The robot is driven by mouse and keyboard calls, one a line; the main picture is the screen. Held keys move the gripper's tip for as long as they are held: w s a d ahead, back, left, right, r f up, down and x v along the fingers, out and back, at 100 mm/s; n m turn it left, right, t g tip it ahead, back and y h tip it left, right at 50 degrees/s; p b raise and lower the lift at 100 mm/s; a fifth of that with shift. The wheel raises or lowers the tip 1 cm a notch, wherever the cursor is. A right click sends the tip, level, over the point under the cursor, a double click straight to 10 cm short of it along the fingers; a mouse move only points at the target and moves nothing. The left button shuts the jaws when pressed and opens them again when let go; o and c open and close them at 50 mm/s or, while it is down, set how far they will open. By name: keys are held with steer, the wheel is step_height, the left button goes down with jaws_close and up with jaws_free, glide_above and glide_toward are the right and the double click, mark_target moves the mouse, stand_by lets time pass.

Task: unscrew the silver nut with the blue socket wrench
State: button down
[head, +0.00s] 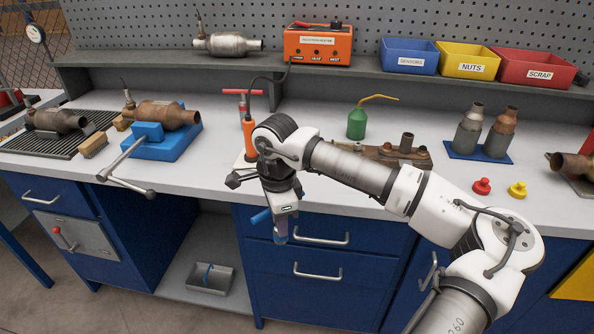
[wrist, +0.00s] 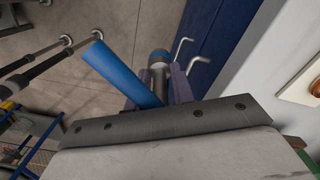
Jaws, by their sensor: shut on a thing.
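My gripper (head: 281,226) is shut on the blue socket wrench (head: 261,217), in front of the bench edge above the drawers. In the wrist view, the wrench's blue handle (wrist: 118,68) slants to the upper left. Its metal shank and round blue-rimmed end show between the purplish fingers (wrist: 163,85). A rusty converter (head: 168,113) sits in the blue vise (head: 158,143) to the left, with a thin upright sensor (head: 126,92) near its left end. I cannot make out the silver nut in either view. My gripper is apart from the converter.
An orange-handled tool (head: 249,135) stands behind my arm. A green oil can (head: 357,122), rusty manifold parts (head: 400,152) and two upright converters (head: 467,128) are on the bench right. The vise handle (head: 130,181) juts past the front edge. A grey tray (head: 208,278) sits below.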

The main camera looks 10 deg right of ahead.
steer(key=w+a+f+n, duration=0.1)
steer(key=a+f+n, duration=0.2)
steer(key=f, duration=0.8)
steer(key=w+a+f+n, duration=0.1)
steer(key=a+f+n, duration=0.2)
steer(key=f+n, duration=0.5)
steer(key=w+a+f+n, duration=0.1)
steer(key=a+f+n, duration=0.2)
steer(key=f, duration=1.1)
steer(key=n, duration=0.3)
steer(key=shift+f, duration=0.35)
